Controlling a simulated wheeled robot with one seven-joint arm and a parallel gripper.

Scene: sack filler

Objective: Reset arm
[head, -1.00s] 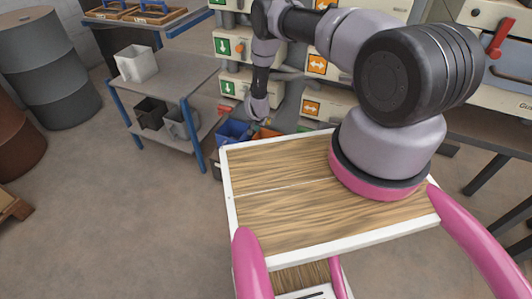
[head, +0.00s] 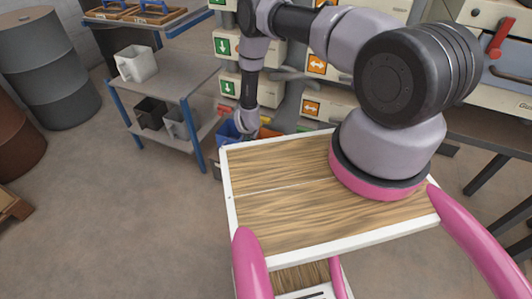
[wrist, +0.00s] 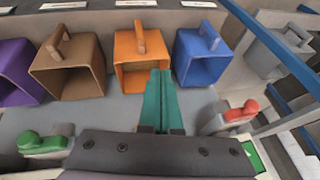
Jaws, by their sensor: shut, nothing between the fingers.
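My gripper (wrist: 162,74) shows in the wrist view as two teal fingers shut against each other, with nothing between them. The fingers point at the orange scoop (wrist: 128,82), overlapping its lower right edge in the picture; I cannot tell whether they touch. In the head view my arm reaches out over the wooden top towards the sack filler machines, its wrist end near the blue scoop (head: 228,132). The fingers cannot be made out there.
A brown scoop (wrist: 70,80), a purple scoop (wrist: 14,72) and a grey scoop (wrist: 268,60) flank the orange and blue ones. A green-knobbed lever (wrist: 42,142) and a red-knobbed lever (wrist: 238,114) flank my gripper.

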